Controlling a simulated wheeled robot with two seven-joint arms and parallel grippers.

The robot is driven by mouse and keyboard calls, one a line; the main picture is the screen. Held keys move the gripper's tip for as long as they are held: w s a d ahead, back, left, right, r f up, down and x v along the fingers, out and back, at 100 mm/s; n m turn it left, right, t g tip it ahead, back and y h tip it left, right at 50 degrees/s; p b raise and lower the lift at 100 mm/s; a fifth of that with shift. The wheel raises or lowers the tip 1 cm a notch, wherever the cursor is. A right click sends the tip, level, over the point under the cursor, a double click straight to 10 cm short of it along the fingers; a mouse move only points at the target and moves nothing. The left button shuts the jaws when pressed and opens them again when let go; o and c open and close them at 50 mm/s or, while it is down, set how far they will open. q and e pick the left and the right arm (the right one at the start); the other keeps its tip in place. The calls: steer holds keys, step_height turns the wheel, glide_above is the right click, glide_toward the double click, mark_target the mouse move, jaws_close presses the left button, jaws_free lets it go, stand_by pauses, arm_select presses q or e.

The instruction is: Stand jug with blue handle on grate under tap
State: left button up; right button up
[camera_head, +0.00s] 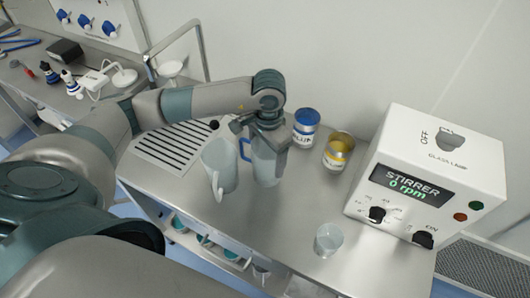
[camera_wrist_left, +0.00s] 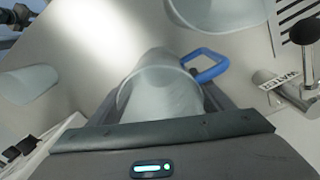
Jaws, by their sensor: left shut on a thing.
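The clear jug with the blue handle (camera_head: 265,168) is between the fingers of my left gripper (camera_head: 266,132), which is shut on it. The jug looks upright; I cannot tell whether its base touches the bench. In the left wrist view the jug (camera_wrist_left: 160,95) sits between the fingers, with its blue handle to the upper right. The slatted grate (camera_head: 172,148) is to its left on the bench. The tap (camera_wrist_left: 305,88), with a black knob and a WATER label, shows at the right of the wrist view; my arm mostly hides it in the head view. My right gripper is out of view.
Another jug with a pale handle (camera_head: 220,168) stands between the held jug and the grate. A small beaker (camera_head: 328,240) and the stirrer box (camera_head: 430,170) are at right. The front-middle bench is clear.

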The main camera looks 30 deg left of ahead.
arm_select(q)
steer(key=shift+f, duration=0.2)
steer(key=shift+f, duration=0.1)
steer(key=shift+f+b, duration=0.15)
steer(key=shift+b, duration=0.25)
steer(key=o, duration=1.1)
